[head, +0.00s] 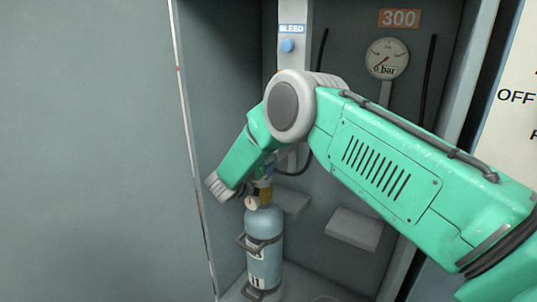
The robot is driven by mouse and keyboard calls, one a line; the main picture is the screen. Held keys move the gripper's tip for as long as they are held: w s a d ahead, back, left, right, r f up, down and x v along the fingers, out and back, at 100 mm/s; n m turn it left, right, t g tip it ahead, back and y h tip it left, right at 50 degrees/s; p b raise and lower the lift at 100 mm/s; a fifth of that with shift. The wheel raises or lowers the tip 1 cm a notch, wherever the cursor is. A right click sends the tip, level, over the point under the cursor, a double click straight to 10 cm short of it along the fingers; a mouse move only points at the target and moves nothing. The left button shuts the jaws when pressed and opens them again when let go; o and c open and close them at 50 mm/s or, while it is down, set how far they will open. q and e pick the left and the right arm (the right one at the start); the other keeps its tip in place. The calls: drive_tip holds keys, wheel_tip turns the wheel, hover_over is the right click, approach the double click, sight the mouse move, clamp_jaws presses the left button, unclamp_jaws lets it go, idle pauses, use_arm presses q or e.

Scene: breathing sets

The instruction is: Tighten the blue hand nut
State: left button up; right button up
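A light-blue gas cylinder (264,250) stands upright in the cabinet, with a brass valve (264,190) on top and a pale knob (252,203) at its side. A small blue part (269,171), which may be the blue hand nut, shows just above the valve, partly covered by my arm. My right arm comes in from the right and bends down to the left in front of the valve. Its fingers cannot be made out behind the arm link, so I cannot tell whether they touch the blue part. My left gripper is not in view.
A blue button (287,46) sits on a pale column under a label. A pressure gauge (387,58) hangs below an orange 300 sign (399,18). Grey ledges (354,228) project from the back wall. The cabinet's left edge (187,130) stands close to my arm.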

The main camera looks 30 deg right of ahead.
drive_tip(key=shift+s+a+f+m+g+h+b, duration=0.25)
drive_tip(key=shift+m+g+b, duration=0.45)
drive_tip(key=shift+g, duration=0.4)
drive_tip(key=shift+s+f+m+g+h+b, duration=0.1)
drive_tip(key=shift+m+g+h+b, duration=0.25)
drive_tip(key=shift+m+g+b, duration=0.55)
drive_tip(key=shift+g+b, duration=0.35)
drive_tip(key=shift+g, duration=0.45)
drive_tip(key=shift+s+m+g+b, duration=0.2)
drive_tip(key=shift+m+g+b, duration=0.9)
drive_tip(key=shift+b, duration=0.65)
drive_tip(key=shift+c, duration=0.2)
drive_tip(key=shift+s+r+g+b, duration=0.1)
drive_tip(key=shift+r+g+b, duration=0.05)
drive_tip(key=shift+g+b, duration=0.5)
drive_tip(key=shift+m, duration=0.3)
drive_tip(key=shift+r, duration=0.1)
